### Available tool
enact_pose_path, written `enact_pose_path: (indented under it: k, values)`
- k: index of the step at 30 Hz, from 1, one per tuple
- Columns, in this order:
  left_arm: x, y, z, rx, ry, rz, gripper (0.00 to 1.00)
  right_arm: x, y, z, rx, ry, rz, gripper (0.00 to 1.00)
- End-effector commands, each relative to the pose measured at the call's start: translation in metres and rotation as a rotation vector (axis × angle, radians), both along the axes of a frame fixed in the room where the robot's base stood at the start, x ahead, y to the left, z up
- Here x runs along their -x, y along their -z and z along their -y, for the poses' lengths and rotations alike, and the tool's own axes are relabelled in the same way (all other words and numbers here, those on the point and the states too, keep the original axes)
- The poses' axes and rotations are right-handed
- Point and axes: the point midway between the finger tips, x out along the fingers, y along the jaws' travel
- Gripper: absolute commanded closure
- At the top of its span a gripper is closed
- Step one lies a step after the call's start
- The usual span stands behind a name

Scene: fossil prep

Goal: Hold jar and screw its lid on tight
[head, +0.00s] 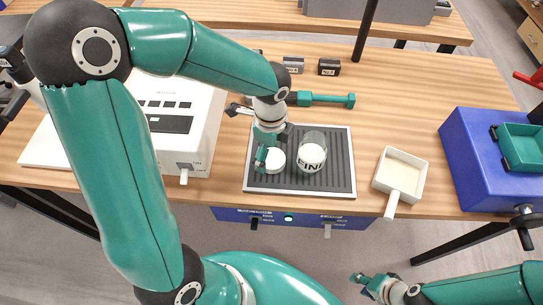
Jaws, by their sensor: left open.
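A clear glass jar (312,152) with dark lettering and pale contents stands upright on the ribbed dark mat (335,180). A round white lid (275,161) lies on the mat just left of the jar. My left gripper (264,152) is open and points down over the lid's left side, partly covering it. I cannot tell whether it touches the lid. My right gripper (366,285) is low in front of the table, away from the jar and lid. It is too small to tell whether it is open or shut.
A white machine (195,140) stands left of the mat. A cream scoop tray (402,172) sits to the right, and a blue box with a green tray (520,148) further right. A green-handled tool (325,99) and two small dark blocks (329,66) lie behind.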

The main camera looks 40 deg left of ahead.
Motion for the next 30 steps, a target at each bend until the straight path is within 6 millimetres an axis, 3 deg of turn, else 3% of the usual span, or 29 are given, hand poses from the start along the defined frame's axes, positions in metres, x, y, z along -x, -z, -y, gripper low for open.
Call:
enact_pose_path:
  k: [6,13,21,30]
  values:
    - [0.000,0.022,0.000,0.000,-0.001,-0.001,0.02,0.000,-0.001,0.000,0.000,0.000,0.000,0.60]
    - [0.000,0.023,0.000,0.000,0.000,0.000,0.02,0.000,-0.001,0.000,0.000,0.000,0.000,0.60]
    - [0.000,0.023,0.000,0.000,0.000,0.000,0.46,0.000,-0.001,0.000,0.000,0.000,0.000,0.60]
    - [0.000,0.023,0.001,0.000,0.001,0.000,0.46,0.000,-0.001,0.000,0.000,0.000,0.000,0.60]
